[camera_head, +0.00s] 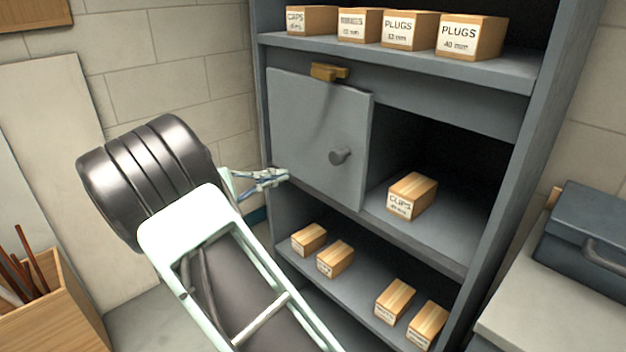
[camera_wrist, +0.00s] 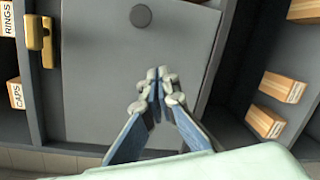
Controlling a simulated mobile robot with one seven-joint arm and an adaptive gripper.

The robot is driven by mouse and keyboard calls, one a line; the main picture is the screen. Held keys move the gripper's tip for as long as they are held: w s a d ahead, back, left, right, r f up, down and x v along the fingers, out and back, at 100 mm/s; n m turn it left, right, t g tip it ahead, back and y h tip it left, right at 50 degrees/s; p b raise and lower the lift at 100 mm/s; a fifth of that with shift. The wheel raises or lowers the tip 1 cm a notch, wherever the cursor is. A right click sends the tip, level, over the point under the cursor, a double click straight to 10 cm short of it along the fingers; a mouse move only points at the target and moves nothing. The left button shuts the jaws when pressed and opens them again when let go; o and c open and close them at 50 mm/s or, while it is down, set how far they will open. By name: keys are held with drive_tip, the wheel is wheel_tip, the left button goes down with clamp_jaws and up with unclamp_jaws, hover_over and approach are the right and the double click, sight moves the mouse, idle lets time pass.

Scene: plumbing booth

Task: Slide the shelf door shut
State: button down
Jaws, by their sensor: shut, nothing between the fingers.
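The grey shelf door (camera_head: 312,135) is a flat sliding panel with a dark round knob (camera_head: 340,156). It covers the left part of the middle compartment, and the right part stands open. My gripper (camera_head: 284,175) is shut and empty at the door's lower left edge. In the wrist view, my gripper (camera_wrist: 160,78) points at the door (camera_wrist: 100,60), below the knob (camera_wrist: 140,15). I cannot tell whether the fingertips touch the panel. A brass-coloured catch (camera_head: 328,72) sits at the door's top edge and also shows in the wrist view (camera_wrist: 40,38).
Several labelled boxes line the top shelf (camera_head: 400,50) and the lower shelf (camera_head: 350,270). A dark toolbox (camera_head: 590,240) sits on a counter at right. A wooden bin (camera_head: 45,300) stands at lower left.

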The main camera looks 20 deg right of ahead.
drive_tip(key=d+r+h+b, duration=0.1)
drive_tip(key=d+h, duration=0.1)
drive_tip(key=d, duration=0.8)
drive_tip(key=shift+s+d+r+t, duration=0.2)
drive_tip(key=shift+s+d+t, duration=0.1)
drive_tip(key=shift+d, duration=0.1)
